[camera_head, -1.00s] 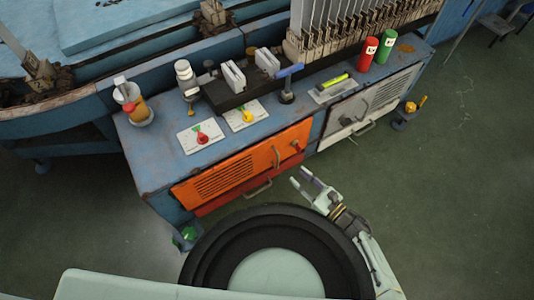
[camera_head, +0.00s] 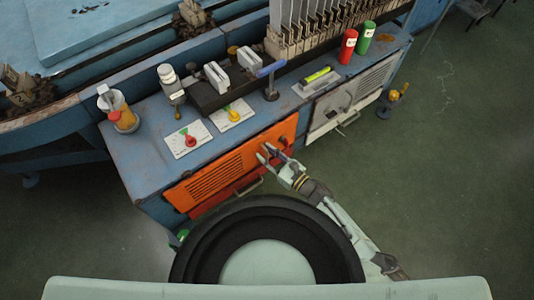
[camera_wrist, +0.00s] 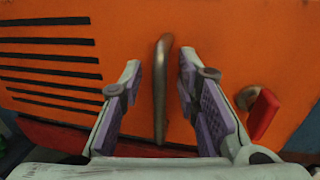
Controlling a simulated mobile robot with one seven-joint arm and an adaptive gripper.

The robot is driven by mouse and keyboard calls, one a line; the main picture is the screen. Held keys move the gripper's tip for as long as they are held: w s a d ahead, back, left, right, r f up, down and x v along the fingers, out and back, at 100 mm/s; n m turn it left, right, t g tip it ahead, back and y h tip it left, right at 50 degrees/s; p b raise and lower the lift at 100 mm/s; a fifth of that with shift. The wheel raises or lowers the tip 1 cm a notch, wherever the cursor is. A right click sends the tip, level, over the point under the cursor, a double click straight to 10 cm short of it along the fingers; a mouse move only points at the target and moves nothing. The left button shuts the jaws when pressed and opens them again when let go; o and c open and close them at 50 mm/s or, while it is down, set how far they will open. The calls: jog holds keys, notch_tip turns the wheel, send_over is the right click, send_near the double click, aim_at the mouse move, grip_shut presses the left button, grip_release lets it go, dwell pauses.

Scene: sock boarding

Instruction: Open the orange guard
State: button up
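The orange guard (camera_head: 228,172) is a slotted panel on the front of the blue cabinet, and it looks shut. It fills most of the wrist view (camera_wrist: 230,40). Its metal bar handle (camera_wrist: 160,88) stands upright between the two fingers of my gripper (camera_wrist: 160,85). The fingers are open, with a gap on each side of the handle. A red latch or knob (camera_wrist: 262,114) sits on the guard to the right of the handle. In the head view my gripper (camera_head: 265,154) is at the guard's right part and hides some of it.
A grey guard (camera_head: 345,103) with its own handle is to the right. The cabinet top holds red (camera_head: 348,46) and green (camera_head: 365,37) cylinders, a blue-handled lever (camera_head: 271,75) and two dial plates (camera_head: 188,139). Green floor (camera_head: 430,180) is clear at right.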

jog(key=shift+c, duration=0.5)
grip_shut()
dwell(0.4)
